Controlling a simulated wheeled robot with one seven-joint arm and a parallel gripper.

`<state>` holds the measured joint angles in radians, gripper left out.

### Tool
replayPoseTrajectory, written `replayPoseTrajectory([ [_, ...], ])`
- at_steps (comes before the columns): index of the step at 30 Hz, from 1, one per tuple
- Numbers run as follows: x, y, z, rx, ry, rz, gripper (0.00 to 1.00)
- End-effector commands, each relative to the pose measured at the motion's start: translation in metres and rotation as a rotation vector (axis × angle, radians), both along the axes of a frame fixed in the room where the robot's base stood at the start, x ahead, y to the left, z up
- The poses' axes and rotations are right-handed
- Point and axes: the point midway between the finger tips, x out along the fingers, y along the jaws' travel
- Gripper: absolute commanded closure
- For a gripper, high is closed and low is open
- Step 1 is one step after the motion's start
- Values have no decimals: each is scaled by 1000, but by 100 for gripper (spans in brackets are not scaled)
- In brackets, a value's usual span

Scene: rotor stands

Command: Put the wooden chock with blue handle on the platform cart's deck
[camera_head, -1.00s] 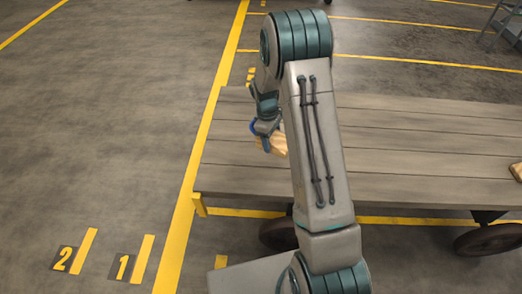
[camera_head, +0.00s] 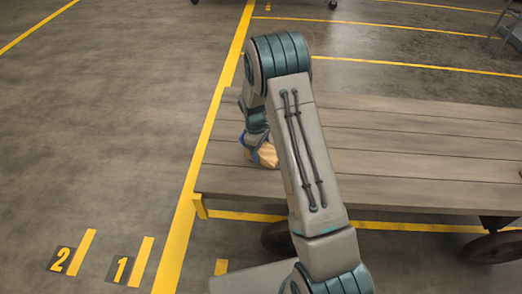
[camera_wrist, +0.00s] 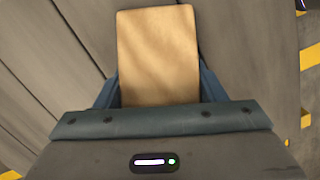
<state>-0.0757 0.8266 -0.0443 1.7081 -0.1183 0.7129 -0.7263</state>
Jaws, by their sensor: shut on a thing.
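The wooden chock (camera_head: 265,155) is light tan and is held in my gripper (camera_head: 250,145), over the left part of the platform cart's deck (camera_head: 410,150). A little blue shows at the chock's left side. In the wrist view the chock (camera_wrist: 158,55) is between the two fingers of my gripper (camera_wrist: 158,92), with the deck's grey planks (camera_wrist: 240,50) behind it. My gripper is shut on the chock. I cannot tell whether the chock touches the deck. My arm hides part of the deck.
Another tan object (camera_head: 520,172) shows at the right edge of the head view. The cart's dark wheels (camera_head: 492,247) are below the deck. Yellow floor lines (camera_head: 205,140) run along the cart's left side. Most of the deck to the right of my arm is clear.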

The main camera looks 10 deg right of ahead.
Motion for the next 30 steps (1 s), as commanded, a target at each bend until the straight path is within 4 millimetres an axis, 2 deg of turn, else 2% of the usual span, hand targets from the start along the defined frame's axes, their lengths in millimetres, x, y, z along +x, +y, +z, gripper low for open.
replayPoseTrajectory([
  [2,0,0,-3,0,0,0,68],
  [3,0,0,-2,0,0,0,25],
  [4,0,0,-2,0,0,0,17],
  [5,0,0,-2,0,0,0,15],
  [13,0,0,-1,0,0,0,15],
  [17,1,1,10,0,-1,0,15],
  [30,10,11,98,0,-2,-1,15],
])
